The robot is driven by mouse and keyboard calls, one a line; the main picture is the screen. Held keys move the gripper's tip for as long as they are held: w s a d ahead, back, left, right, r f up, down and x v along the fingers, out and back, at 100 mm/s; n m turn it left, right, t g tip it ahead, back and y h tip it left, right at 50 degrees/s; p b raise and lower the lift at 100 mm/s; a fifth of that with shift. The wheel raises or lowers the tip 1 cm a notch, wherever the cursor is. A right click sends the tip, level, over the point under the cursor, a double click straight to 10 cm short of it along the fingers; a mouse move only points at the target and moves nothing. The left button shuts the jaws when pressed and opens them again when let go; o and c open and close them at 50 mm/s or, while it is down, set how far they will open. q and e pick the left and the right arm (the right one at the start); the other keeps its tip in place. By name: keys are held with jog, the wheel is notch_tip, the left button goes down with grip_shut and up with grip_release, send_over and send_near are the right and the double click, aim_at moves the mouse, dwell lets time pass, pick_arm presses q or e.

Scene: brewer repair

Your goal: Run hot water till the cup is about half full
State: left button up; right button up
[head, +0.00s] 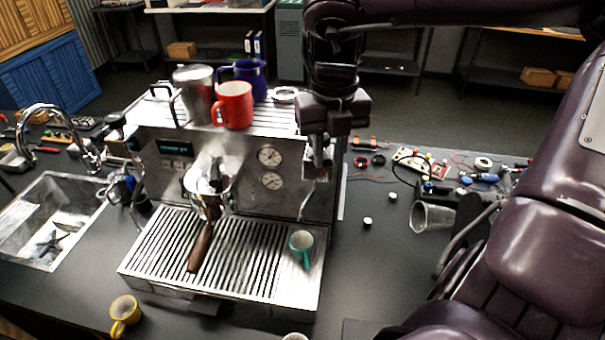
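The espresso machine (190,152) stands on the dark counter with its drip tray (150,262) in front. A teal cup (306,249) stands upright at the right side of the drip tray grate. Its fill level is too small to make out. A thin metal spout (304,203) comes down at the machine's right front, above the cup. My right gripper (319,172) points down at the machine's upper right front corner, above and behind the cup. Its fingers hide that corner, and whether they grip anything is unclear. My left gripper is out of view.
A portafilter (202,245) sits in the group head with its handle forward. Red (233,105) and blue mugs and a steel pitcher stand on top. A clear beaker (430,216) and small parts lie right.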

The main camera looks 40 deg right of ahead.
jog(key=d+n, duration=0.1)
jog(key=n, duration=0.1)
jog(key=d+n, duration=0.1)
jog(key=s+d+n, duration=0.1)
jog(key=n, duration=0.1)
jog(key=shift+n, duration=0.3)
jog(key=shift+a, duration=0.1)
dwell(4.6)
jog(key=a+m, duration=0.1)
jog(key=m, duration=0.2)
jog(key=a+m, duration=0.1)
jog(key=m, duration=0.1)
jog(key=shift+w+a, duration=0.35)
jog(key=shift+w+a+m, duration=0.3)
jog(key=shift+a+m, duration=0.1)
jog(key=shift+m, duration=0.45)
jog(key=shift+w+a+m, duration=0.3)
jog(key=shift+a+m, duration=0.05)
jog(key=shift+m, duration=0.55)
jog(key=shift+w+a+m, duration=0.3)
jog(key=shift+a+m, duration=0.1)
jog(key=shift+m, duration=0.45)
jog(key=o, duration=0.4)
notch_tip(320, 180, up, 7)
